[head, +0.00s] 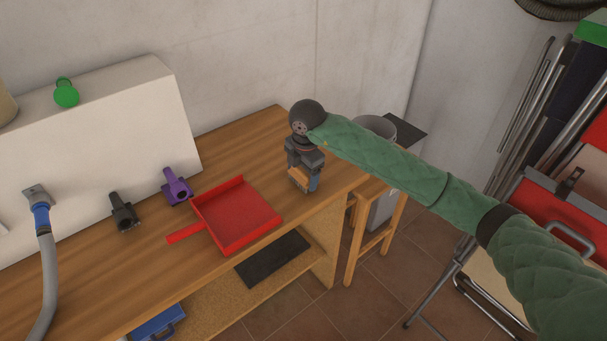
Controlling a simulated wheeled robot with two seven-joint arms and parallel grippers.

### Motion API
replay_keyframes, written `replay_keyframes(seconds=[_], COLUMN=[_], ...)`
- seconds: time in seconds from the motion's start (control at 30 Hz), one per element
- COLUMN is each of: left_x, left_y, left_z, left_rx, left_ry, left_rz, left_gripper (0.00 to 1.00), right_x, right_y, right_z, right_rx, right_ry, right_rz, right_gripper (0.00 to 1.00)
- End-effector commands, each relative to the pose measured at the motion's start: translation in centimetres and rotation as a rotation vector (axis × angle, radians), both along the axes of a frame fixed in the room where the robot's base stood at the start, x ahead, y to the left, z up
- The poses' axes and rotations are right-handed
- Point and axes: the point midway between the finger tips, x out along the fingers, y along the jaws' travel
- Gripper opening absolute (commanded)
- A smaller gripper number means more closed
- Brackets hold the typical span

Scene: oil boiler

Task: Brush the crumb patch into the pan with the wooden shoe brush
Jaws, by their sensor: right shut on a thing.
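The red pan (237,215) lies on the wooden bench, its open tray facing up and its handle pointing left. My right gripper (303,180) points down at the bench, right of the pan and apart from it. It is shut on the wooden shoe brush (297,179), of which a small tan part shows low between the fingers. The gripper hides the rest of the brush, and I cannot tell whether it touches the bench top. I cannot make out the crumb patch. My left gripper is not in view.
A purple nozzle (176,186) and a black nozzle (124,213) stand left of the pan. A grey hose (45,275) with a blue cuff is at far left. A white block (100,145) backs the bench (225,157). A wooden stool (375,240) stands beyond its right end.

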Motion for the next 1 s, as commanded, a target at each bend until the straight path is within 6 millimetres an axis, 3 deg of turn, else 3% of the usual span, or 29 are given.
replay_keyframes(seconds=[0.43,1.0], left_x=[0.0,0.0], left_y=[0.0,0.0], left_z=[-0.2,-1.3], left_rx=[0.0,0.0], left_ry=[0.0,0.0], left_rz=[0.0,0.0], left_gripper=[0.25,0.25], right_x=[0.4,2.1], right_y=[0.0,-2.3], right_z=[0.1,0.1], right_rx=[0.0,0.0], right_ry=[-0.002,-0.001], right_rz=[0.0,0.0], right_gripper=[0.59,0.59])
